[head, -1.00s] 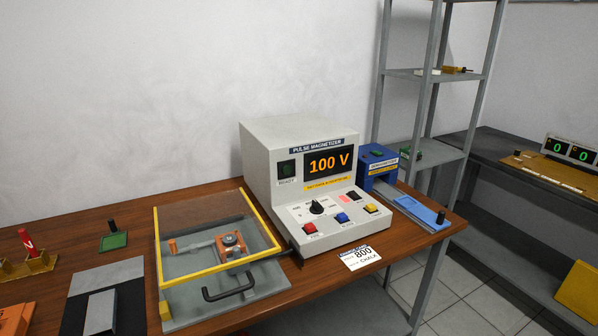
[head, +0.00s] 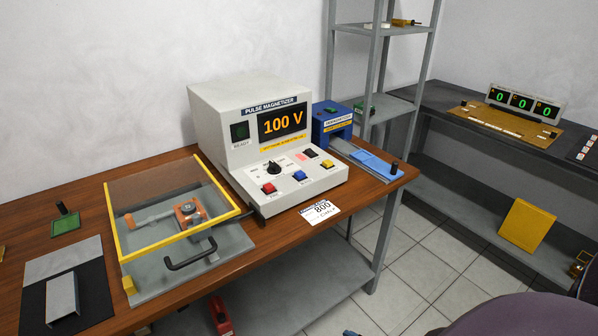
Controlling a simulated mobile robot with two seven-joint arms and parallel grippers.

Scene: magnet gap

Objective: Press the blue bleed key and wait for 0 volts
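The pulse magnetizer (head: 212,110), a light grey box, stands on the wooden bench in the head view. Its display (head: 283,124) reads 100 V in orange. The blue bleed key (head: 299,176) is on the sloping front panel, between a red key (head: 268,188) and a yellow key (head: 327,164). A black knob (head: 273,168) sits above them. Whether the blue key is pressed cannot be told. Neither of my grippers shows in the head view.
A yellow-framed clear guard (head: 182,234) over a clamp fixture stands left of the magnetizer. A blue demagnetizer (head: 331,122) with a slide stands to its right. A white 800 card (head: 319,212) lies at the bench's front edge. A grey shelf rack (head: 383,70) stands behind.

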